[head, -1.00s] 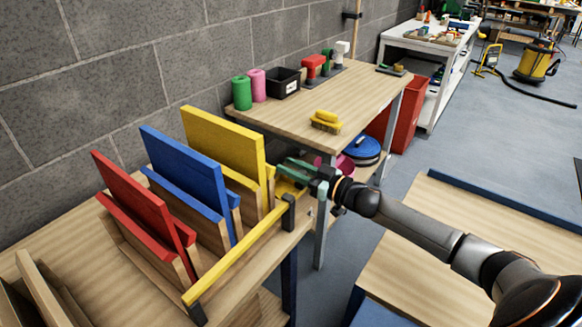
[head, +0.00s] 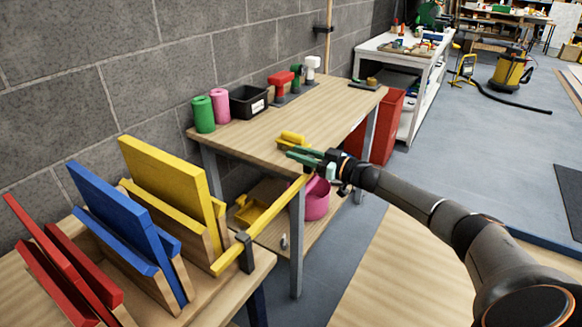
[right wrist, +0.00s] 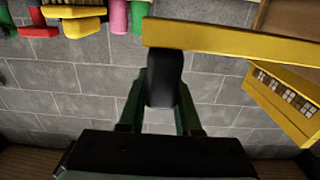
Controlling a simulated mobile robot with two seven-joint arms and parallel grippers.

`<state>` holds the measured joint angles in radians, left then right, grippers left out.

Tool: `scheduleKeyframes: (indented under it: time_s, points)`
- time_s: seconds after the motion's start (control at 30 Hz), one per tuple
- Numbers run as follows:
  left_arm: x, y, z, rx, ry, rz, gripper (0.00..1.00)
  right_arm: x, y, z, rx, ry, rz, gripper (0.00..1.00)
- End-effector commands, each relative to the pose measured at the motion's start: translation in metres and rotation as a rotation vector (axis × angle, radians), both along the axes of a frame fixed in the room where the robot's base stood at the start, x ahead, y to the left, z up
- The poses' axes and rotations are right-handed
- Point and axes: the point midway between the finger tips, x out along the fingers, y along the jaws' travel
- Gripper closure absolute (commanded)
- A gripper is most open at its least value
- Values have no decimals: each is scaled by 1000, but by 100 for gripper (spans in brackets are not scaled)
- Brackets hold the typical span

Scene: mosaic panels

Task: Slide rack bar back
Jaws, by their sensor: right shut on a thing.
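The yellow rack bar (head: 278,216) runs diagonally through a black bracket (head: 246,252) at the front right corner of the rack table. Its near end sticks out a little left of the bracket, and its far end reaches toward the workbench. My right gripper (head: 303,158) is at the bar's far end. In the right wrist view, my right gripper (right wrist: 158,105) is shut on a black handle (right wrist: 163,75) attached to the yellow bar (right wrist: 235,40). Yellow (head: 170,185), blue (head: 115,225) and red (head: 55,255) panels lean in wooden slots. My left gripper is not in view.
The workbench (head: 235,137) beside the gripper carries a yellow brush (head: 292,140), a black bin (head: 248,102) and cylinders. A pink bucket (head: 317,200) is under it. A pale wooden tabletop (head: 385,275) lies below my right arm. Open floor is at right.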

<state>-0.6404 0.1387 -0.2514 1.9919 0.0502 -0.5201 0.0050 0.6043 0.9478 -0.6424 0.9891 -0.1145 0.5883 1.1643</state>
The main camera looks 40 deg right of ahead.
Motion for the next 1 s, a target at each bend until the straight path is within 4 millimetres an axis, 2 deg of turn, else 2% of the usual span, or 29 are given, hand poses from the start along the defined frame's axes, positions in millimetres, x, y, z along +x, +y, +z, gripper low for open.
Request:
scheduleKeyframes:
  time_s: [0.03, 0.2, 0.4, 0.6, 0.9, 0.93, 1.0]
  points:
    - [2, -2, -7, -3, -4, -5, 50, 4, -7, -4, -1, -4, -3, 100]
    - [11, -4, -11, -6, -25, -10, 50, 11, -25, -4, 1, -2, -3, 100]
    - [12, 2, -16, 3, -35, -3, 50, 16, -38, -2, 0, -1, -1, 100]
    - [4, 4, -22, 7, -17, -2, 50, 18, -42, -1, 2, 1, 1, 100]
    - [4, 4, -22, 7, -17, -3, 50, 18, -42, 0, 1, 2, 2, 100]
    - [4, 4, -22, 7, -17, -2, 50, 18, -42, 0, 1, 2, 2, 65]
    - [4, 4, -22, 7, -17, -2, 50, 18, -42, 0, 1, 2, 2, 58]
